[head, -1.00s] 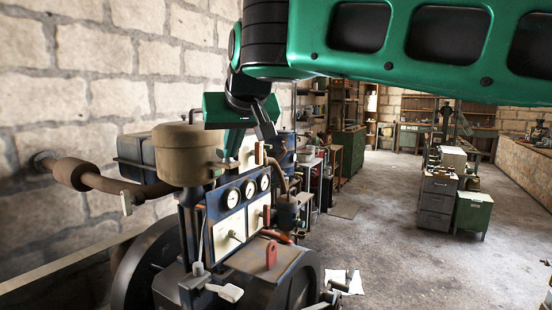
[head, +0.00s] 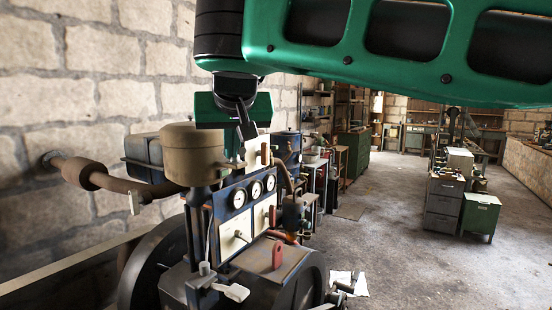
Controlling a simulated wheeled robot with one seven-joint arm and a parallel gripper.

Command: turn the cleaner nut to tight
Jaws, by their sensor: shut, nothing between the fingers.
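The tan round canister (head: 188,158), which looks like the air cleaner, stands upright at the top left of the engine. I cannot make out a nut on it. My gripper (head: 246,130) is above and to the right of the canister in the picture, pointing down. Its green body overlaps the view just right of the canister's top. The gripper is shut and empty. Its fingertips are small and dark against the pale block behind them, and whether they touch anything cannot be told.
A rusty pipe with a muffler (head: 92,174) runs left from the canister. The blue gauge panel (head: 240,200) and a red lever (head: 277,255) are below my gripper. A stone wall (head: 75,110) closes the left side. Open floor (head: 400,240) lies right of the engine.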

